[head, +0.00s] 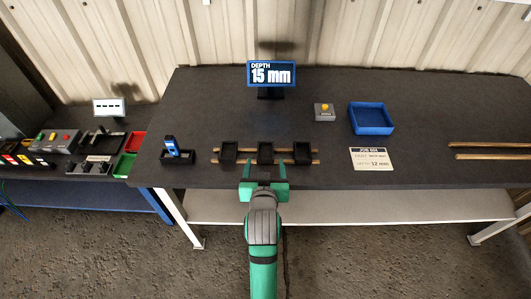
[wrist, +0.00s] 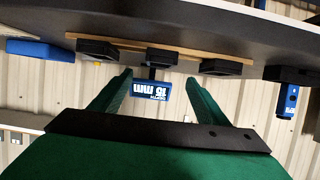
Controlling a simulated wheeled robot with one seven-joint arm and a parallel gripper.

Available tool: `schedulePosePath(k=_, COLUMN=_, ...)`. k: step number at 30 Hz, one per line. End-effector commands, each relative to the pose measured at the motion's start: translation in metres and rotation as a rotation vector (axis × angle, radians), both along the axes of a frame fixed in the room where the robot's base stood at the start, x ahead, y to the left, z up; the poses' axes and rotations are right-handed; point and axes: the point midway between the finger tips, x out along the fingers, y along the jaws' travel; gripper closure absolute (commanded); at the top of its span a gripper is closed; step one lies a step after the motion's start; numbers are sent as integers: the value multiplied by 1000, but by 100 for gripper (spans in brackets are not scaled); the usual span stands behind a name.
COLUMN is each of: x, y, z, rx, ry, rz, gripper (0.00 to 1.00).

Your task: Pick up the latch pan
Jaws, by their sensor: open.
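Three small black square pans sit in a row on two wooden rails: a left one (head: 228,152), a middle one (head: 265,153) and a right one (head: 302,153). I cannot tell by marking which is the latch pan. My gripper (head: 264,166) is open and empty at the table's front edge, in front of the middle pan and apart from it. The wrist view is upside down. There my open fingers (wrist: 160,76) point toward the middle pan (wrist: 162,57), with the other pans (wrist: 97,48) (wrist: 221,67) to either side.
A blue display (head: 271,74) reads "DEPTH 15 mm". A grey box with a yellow button (head: 324,112), a blue tray (head: 371,119) and a job card (head: 372,159) are right. A blue device in a black holder (head: 177,153) is left. Bare table lies behind the pans.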

Motion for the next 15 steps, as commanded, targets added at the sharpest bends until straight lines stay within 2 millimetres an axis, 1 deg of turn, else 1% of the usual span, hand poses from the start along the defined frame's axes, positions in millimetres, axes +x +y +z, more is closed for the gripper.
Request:
schedulePosePath(k=6, x=30, y=0, z=-12, rx=0, ry=2, rz=0, gripper=31)
schedulePosePath(k=9, x=41, y=0, z=-16, rx=0, ry=0, rz=0, gripper=31)
schedulePosePath(k=15, x=51, y=0, z=-21, rx=0, ry=0, rz=0, gripper=31)
